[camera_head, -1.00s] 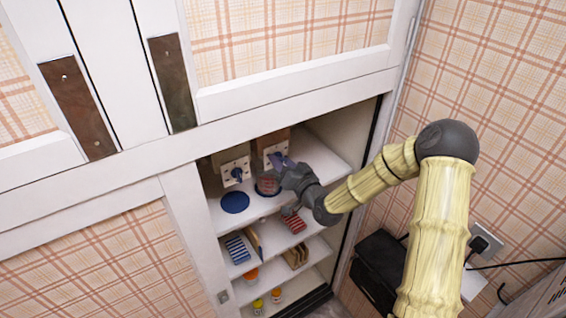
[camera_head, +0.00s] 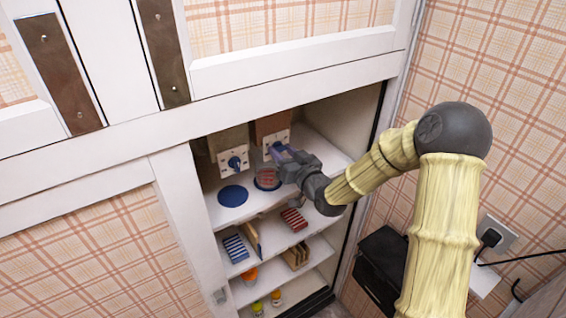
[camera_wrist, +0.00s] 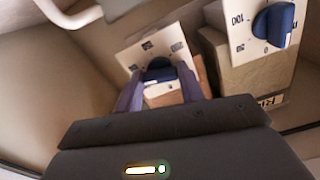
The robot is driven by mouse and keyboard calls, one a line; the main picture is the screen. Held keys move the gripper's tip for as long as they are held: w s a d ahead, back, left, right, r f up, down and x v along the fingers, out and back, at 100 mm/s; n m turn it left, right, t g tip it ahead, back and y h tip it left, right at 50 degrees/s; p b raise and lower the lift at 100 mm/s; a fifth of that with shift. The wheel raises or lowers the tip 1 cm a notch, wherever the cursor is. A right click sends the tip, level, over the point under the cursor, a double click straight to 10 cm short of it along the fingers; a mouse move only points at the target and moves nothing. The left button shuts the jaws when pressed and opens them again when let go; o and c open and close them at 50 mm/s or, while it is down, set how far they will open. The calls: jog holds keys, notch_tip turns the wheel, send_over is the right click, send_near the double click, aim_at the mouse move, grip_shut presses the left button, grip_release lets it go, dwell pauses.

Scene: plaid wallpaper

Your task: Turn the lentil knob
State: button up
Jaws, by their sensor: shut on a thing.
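The right dispenser (camera_head: 273,128) has a brown body and a white dial plate (camera_head: 283,137). Its blue knob (camera_wrist: 158,72) sits between the two purple fingers of my gripper (camera_wrist: 158,90) in the wrist view, and they are shut on it. In the head view my gripper (camera_head: 277,153) reaches in from the right and hides most of this knob. The left dispenser has its own white plate with a blue knob (camera_head: 234,162), standing free; it also shows at the upper right of the wrist view (camera_wrist: 272,25). I cannot read a lentil label on either.
On the same shelf (camera_head: 228,215) are a blue disc (camera_head: 233,196) and a round dish with reddish contents (camera_head: 267,179) below my gripper. Lower shelves hold a striped blue box (camera_head: 236,248), a red one (camera_head: 294,219) and small jars. The cabinet's side wall is close on the right.

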jog(key=n+b, duration=0.6)
jog(key=b, duration=0.3)
jog(key=n+b, duration=0.6)
jog(key=b, duration=0.3)
jog(key=n+b, duration=0.6)
jog(key=b, duration=0.2)
jog(key=shift+f+n+b, duration=0.3)
jog(key=shift+b, duration=0.1)
jog(key=shift+r+n+b, duration=0.2)
jog(key=shift+n+b, duration=0.6)
jog(key=shift+n, duration=0.2)
jog(key=o, duration=1)
jog(key=shift+s+d+r, duration=0.1)
